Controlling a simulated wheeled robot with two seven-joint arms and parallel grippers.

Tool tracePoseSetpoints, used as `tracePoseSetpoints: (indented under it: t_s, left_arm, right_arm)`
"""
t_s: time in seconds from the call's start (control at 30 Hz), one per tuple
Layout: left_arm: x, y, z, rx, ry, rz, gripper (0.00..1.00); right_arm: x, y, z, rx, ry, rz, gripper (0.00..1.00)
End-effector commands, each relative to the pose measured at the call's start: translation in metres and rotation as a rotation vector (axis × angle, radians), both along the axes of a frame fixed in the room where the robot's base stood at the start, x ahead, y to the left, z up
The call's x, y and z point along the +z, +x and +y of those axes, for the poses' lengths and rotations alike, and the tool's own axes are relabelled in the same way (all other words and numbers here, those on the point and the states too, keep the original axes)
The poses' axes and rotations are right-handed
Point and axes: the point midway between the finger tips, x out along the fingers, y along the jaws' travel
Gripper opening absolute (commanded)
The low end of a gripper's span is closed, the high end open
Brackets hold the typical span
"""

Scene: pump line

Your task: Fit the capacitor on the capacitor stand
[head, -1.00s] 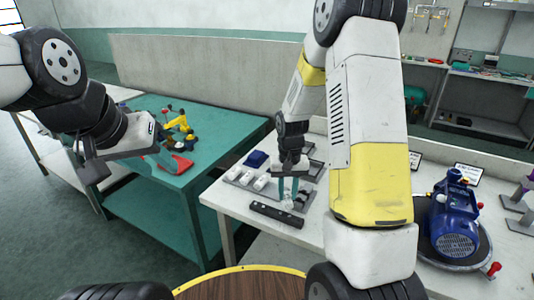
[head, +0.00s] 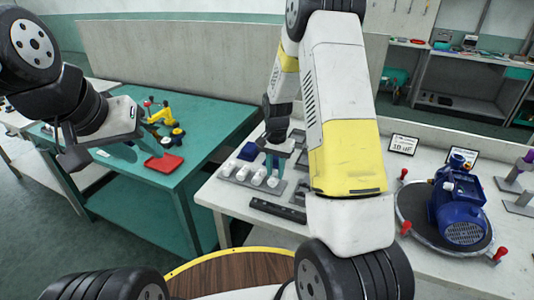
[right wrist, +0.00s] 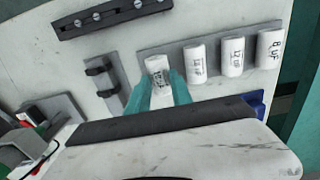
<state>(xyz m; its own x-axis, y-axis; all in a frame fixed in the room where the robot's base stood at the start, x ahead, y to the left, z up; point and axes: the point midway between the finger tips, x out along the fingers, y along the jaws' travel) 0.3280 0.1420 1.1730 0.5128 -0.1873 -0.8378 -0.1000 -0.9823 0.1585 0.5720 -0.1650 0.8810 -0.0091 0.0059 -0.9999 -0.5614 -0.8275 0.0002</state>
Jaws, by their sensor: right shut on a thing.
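My right gripper (head: 274,168) is shut on a white cylindrical capacitor (head: 272,183) at the near right end of the capacitor rack. In the right wrist view, its teal fingers (right wrist: 161,92) flank this labelled capacitor (right wrist: 158,70); the label is too small to read surely. I cannot tell whether it touches the rack. A grey plate with black clips (right wrist: 104,84), which looks like the capacitor stand, lies to its left, apart from it. My left gripper (head: 134,150) appears open and empty above the teal table.
Several capacitors (right wrist: 232,56) stand on the grey rack (head: 239,181). A black bar (head: 278,210) lies along the bench front. A blue motor pump (head: 457,205) sits on a round plate at right, behind it a 10 uF sign (head: 404,144). A red tray (head: 164,162) lies on the teal table.

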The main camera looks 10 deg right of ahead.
Motion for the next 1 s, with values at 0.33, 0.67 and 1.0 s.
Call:
tracePoseSetpoints:
  t_s: [0.33,0.67,1.0]
  left_arm:
    - [-0.0001,0.0001,0.0,0.0,0.0,0.0,0.38]
    - [-0.0001,0.0001,0.0,0.0,0.0,0.0,0.38]
    - [0.0,0.0,0.0,0.0,0.0,0.0,0.38]
  right_arm:
    - [-0.0125,0.0001,-0.0002,0.001,0.0,0.0,0.0]
    - [-0.0124,0.0001,-0.0002,0.001,0.0,0.0,0.0]
    - [-0.0123,0.0001,-0.0001,0.001,0.0,0.0,0.0]
